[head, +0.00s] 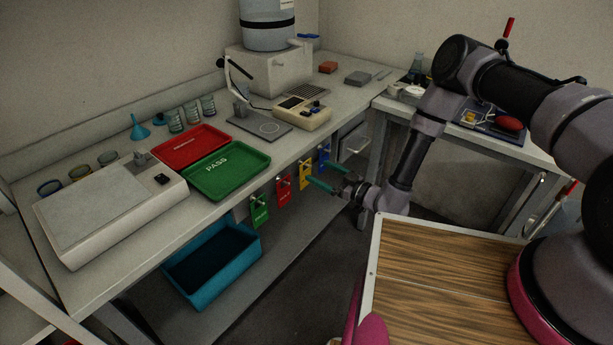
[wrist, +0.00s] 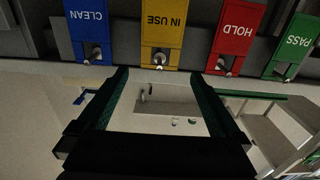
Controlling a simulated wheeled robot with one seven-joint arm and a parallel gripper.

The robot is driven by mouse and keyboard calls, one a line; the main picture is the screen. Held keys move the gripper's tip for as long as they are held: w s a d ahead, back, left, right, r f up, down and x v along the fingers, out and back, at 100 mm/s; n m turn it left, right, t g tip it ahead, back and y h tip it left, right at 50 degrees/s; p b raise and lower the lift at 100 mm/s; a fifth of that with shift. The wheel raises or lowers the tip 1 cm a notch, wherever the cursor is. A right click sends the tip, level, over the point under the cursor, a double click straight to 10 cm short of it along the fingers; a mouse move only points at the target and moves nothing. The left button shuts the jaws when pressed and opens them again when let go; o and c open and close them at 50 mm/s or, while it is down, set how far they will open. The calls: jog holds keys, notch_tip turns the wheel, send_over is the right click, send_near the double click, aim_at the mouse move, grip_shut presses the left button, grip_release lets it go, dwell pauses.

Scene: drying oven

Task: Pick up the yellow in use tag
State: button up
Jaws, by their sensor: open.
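The yellow in use tag (head: 306,174) hangs from the bench's front edge between the red and blue tags. In the wrist view the yellow tag (wrist: 160,30) is at the top middle, with its hole end on a peg. My gripper (head: 326,176) is just in front of the tags, to the right of the yellow one in the head view. In the wrist view my gripper (wrist: 160,80) is open, its two green fingers apart and nothing held between them. The yellow tag lies ahead of the gap between the fingertips, seemingly apart from them.
The blue clean tag (wrist: 88,25), red hold tag (wrist: 237,30) and green pass tag (wrist: 292,45) hang close beside it. A blue bin (head: 212,262) stands below the bench (head: 120,262). A green tray (head: 226,170) and a red tray (head: 192,146) lie on top.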

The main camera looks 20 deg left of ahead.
aim_at(309, 165)
jog(key=x, duration=0.5)
jog(key=shift+w+a+f, duration=0.1)
jog(key=shift+a, duration=0.1)
jog(key=c, duration=1.2)
